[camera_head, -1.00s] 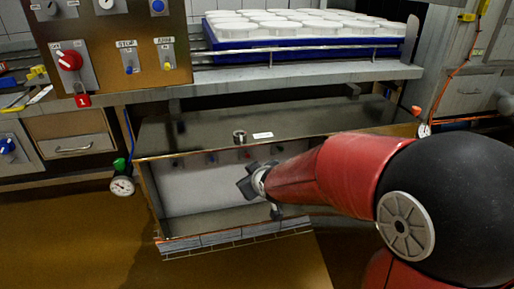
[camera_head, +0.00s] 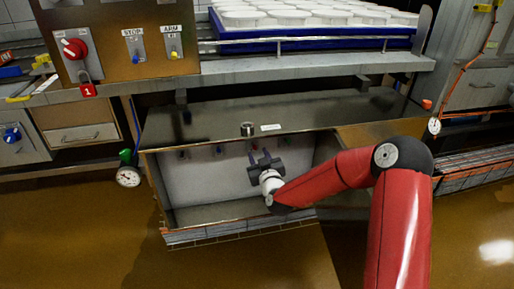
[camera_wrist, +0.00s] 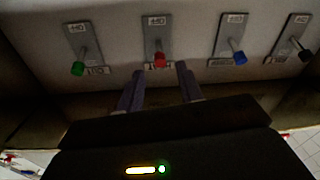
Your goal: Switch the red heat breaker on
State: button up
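The red heat breaker (camera_wrist: 159,60) is a lever with a red tip on a grey plate, on the back wall of the low open cabinet (camera_head: 205,217). In the wrist view its tip points down toward a small label, like its neighbours. My gripper (camera_wrist: 160,72) is open and empty, with one finger to each side of the red tip and just below it in the picture. I see no contact. In the head view my gripper (camera_head: 260,157) is inside the cabinet and hides most of the red breaker.
A green breaker (camera_wrist: 77,69) is to the left; a blue breaker (camera_wrist: 239,58) and a black breaker (camera_wrist: 304,55) are to the right. The cabinet top (camera_head: 330,112) overhangs my gripper. A small metal cup (camera_head: 247,129) stands on its front edge.

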aim_at(255, 146)
jog(key=x, duration=0.5)
jog(key=shift+w+a, duration=0.1)
